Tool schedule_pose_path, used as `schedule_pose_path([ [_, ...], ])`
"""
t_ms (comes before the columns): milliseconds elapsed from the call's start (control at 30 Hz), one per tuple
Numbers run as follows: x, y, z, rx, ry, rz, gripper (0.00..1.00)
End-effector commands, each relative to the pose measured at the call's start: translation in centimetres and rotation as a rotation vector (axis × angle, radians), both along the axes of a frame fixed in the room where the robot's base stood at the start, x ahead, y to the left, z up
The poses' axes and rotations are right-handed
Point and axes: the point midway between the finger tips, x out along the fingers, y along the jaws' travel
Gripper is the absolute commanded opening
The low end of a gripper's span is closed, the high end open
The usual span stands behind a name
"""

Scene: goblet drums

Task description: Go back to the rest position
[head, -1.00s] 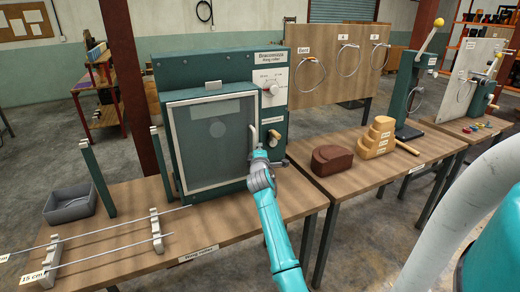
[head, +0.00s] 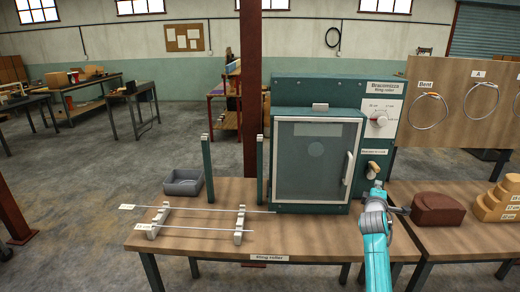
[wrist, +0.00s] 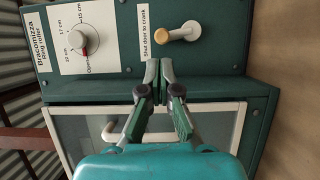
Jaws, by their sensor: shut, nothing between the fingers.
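My teal arm reaches in from the lower right in the head view, with my gripper (head: 376,186) in front of the right side of the green ring roller (head: 388,95). In the wrist view my gripper (wrist: 158,75) has its fingers together and empty. The fingers show in front of the machine, just below the crank (wrist: 178,33) with its yellow knob. I cannot tell whether they touch anything. The glazed door (head: 315,165) of the roller looks shut. Its pale handle (head: 347,168) is left of my gripper, and the dial (head: 379,118) is above.
The bench (head: 215,245) holds rods on white supports (head: 240,224) and a grey bin (head: 183,182). A brown block (head: 437,208) and a stepped wooden block (head: 497,203) stand at right. A wire-ring board (head: 450,105) stands behind them.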

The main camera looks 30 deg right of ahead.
Motion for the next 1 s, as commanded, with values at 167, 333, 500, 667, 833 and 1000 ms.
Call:
schedule_pose_path([
  [167,0.0,0.7,-0.7,0.008,-0.005,0.01,0.0],
  [333,0.2,5.4,-5.1,0.064,-0.044,0.074,0.0],
  [500,-0.4,12.8,-10.9,0.159,-0.113,0.169,0.0],
  [667,-2.1,19.8,-15.4,0.259,-0.177,0.253,0.0],
  [833,-5.0,27.0,-19.2,0.37,-0.238,0.332,0.0],
  [1000,-8.7,33.6,-22.0,0.488,-0.295,0.403,0.0],
])
